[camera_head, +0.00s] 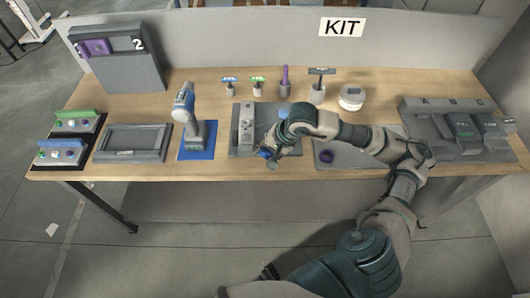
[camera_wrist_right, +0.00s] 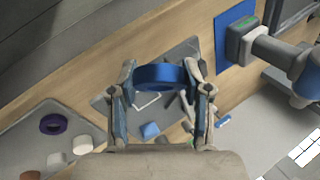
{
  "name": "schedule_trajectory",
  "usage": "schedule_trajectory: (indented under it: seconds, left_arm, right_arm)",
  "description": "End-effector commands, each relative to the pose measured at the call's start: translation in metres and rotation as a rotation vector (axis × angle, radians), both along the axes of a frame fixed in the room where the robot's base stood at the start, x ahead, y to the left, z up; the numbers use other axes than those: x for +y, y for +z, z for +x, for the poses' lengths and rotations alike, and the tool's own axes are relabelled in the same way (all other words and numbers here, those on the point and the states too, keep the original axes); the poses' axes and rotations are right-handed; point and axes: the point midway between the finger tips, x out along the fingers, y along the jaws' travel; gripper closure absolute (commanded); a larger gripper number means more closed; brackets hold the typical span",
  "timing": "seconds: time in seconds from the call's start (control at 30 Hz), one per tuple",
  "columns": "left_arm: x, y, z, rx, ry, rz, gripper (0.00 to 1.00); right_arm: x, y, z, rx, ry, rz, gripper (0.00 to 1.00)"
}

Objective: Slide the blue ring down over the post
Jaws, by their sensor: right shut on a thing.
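The blue ring (camera_wrist_right: 160,76) is between the two fingers of my right gripper (camera_wrist_right: 161,92), which is shut on it. In the head view, a bit of the ring's blue (camera_head: 264,153) shows at my right gripper (camera_head: 270,158), over the front edge of the middle grey plate (camera_head: 240,148). A small blue piece (camera_wrist_right: 150,130) is on that plate, apart from the ring; it also shows in the head view (camera_head: 283,114). I cannot clearly make out which thing is the post; my arm covers part of the plate. My left gripper is out of view.
A grey block (camera_head: 247,122) stands on the plate's left side. A drill (camera_head: 187,109) stands on a blue mat to the left. A purple ring (camera_head: 326,156) lies on the right tray. Several small tools stand behind. Bare wood shows at the table's front.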

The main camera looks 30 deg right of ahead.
Motion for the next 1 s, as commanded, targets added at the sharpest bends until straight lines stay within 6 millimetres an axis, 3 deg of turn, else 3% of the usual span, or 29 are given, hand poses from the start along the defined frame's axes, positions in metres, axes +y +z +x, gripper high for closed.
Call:
schedule_trajectory:
  seconds: [0.5, 0.87, 1.0]
  left_arm:
    - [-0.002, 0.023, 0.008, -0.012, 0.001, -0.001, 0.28]
    - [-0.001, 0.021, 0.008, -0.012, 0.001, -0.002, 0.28]
    - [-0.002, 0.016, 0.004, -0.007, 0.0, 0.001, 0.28]
  right_arm:
    - [-0.001, 0.035, -0.002, -0.002, -0.001, 0.001, 0.92]
    - [0.002, 0.035, -0.001, -0.002, 0.017, -0.007, 0.92]
    - [0.013, 0.03, 0.008, -0.018, 0.163, -0.069, 0.92]
